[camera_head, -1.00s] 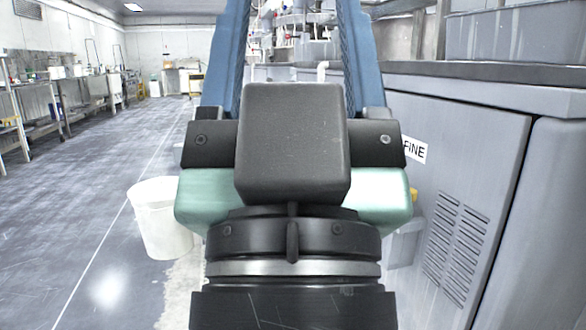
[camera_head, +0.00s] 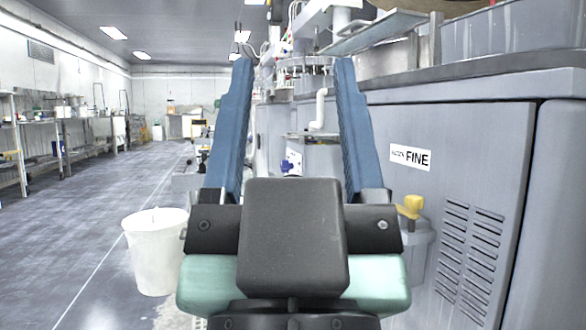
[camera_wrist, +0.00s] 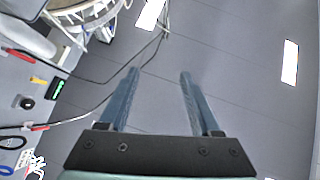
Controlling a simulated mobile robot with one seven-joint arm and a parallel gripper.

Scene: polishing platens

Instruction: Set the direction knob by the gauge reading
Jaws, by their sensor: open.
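My gripper (camera_head: 291,62) is open and empty, its two blue fingers spread wide and pointing up in the head view. In the wrist view my gripper (camera_wrist: 159,71) has only ceiling between its fingers. At the wrist view's left edge, a grey panel carries a round black knob (camera_wrist: 27,102), beside a small black display with green digits (camera_wrist: 54,89), too small to read. I cannot tell if these are the direction knob and the gauge. In the head view a small blue knob-like part (camera_head: 288,165) shows between the fingers, farther off. My gripper touches none of these.
A grey cabinet (camera_head: 455,130) with a FINE label (camera_head: 411,157) and vents stands close on the right. A yellow handle (camera_head: 410,206) sits over a grey bin beside it. A white bucket (camera_head: 156,250) stands left. The floor (camera_head: 60,240) farther left is clear.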

